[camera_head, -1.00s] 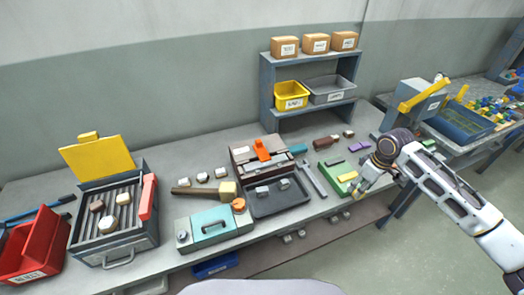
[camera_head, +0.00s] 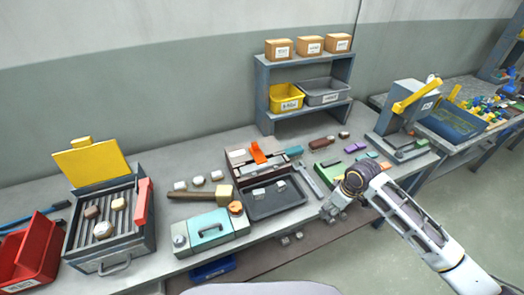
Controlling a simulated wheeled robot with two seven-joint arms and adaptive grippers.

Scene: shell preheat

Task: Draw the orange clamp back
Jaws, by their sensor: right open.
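The orange clamp (camera_head: 258,153) sits on top of a brown and grey fixture (camera_head: 239,170) in the middle of the bench. It looks tilted up toward the back. My right gripper (camera_head: 328,214) is near the bench's front edge, to the right of and in front of the clamp and apart from it. Its fingers point down and to the left and look empty. My left gripper is not in view.
A dark tray (camera_head: 272,209) with small grey blocks lies in front of the fixture. A teal-topped box (camera_head: 209,230) and a mallet (camera_head: 222,193) lie to its left. A shelf (camera_head: 262,95) stands behind.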

